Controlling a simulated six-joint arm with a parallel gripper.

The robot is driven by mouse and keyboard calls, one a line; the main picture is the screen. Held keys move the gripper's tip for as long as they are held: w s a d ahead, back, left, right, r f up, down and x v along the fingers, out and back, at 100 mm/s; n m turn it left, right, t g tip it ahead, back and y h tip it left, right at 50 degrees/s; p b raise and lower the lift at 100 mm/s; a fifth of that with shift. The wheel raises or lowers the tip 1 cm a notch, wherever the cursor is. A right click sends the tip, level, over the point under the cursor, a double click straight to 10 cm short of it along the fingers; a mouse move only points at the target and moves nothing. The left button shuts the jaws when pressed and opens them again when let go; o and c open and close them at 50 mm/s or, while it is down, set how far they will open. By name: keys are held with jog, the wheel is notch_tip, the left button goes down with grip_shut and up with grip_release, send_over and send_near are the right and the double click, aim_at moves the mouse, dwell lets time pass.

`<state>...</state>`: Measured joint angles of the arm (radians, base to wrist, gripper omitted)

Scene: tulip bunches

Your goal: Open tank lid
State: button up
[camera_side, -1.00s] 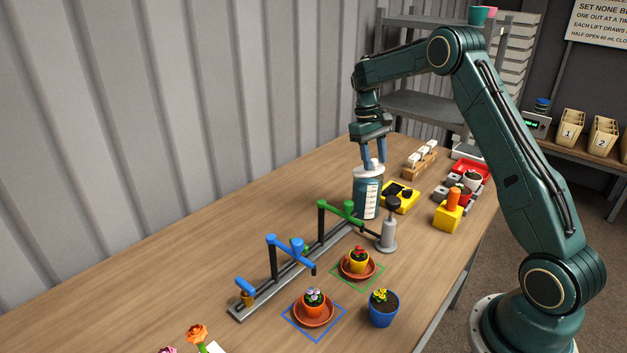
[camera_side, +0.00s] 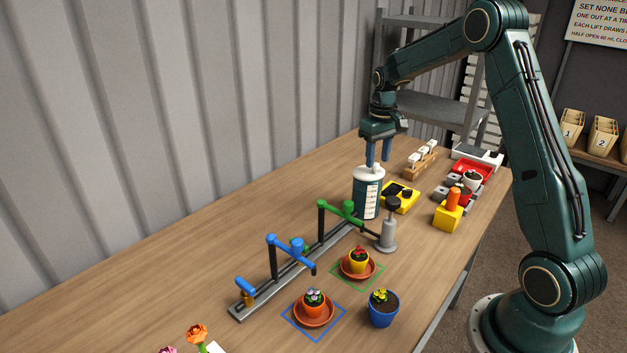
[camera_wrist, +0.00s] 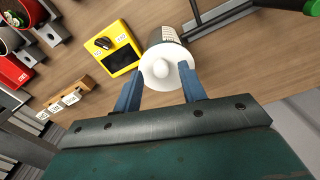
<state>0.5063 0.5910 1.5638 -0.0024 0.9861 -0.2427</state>
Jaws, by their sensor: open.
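The tank (camera_side: 367,200) is a dark blue-grey cylinder with a white scale label, standing upright on the bench. Its white lid (camera_side: 366,173) sits on top; the wrist view shows the round lid (camera_wrist: 154,80) with a knob (camera_wrist: 162,69) in its middle. My gripper (camera_side: 378,163) points down just over the lid, its blue fingers open and holding nothing. In the wrist view my gripper (camera_wrist: 161,72) has one finger on either side of the knob, apart from it. The height gap between fingertips and knob is hard to judge.
A yellow scale-like box (camera_side: 401,198) stands close right of the tank. A grey plunger-like post (camera_side: 388,235) and a rail with green and blue valves (camera_side: 290,270) are in front. Potted flowers on saucers (camera_side: 314,313) stand nearer. The bench's left side is clear.

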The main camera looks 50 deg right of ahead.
aim_at(377, 164)
notch_tip(377, 164, up, 11)
jog(key=s+a+r+n+t, duration=0.1)
jog(key=s+a+r, duration=0.3)
jog(key=s+a, duration=0.3)
jog(key=s+a+r+t, duration=0.2)
jog(key=s+a+r, duration=0.2)
jog(key=s+a, duration=0.3)
jog(key=shift+s+a+n+h, duration=0.2)
jog(key=shift+a+n+h, duration=0.2)
jog(key=shift+a, duration=1.8)
jog(key=shift+r, duration=0.1)
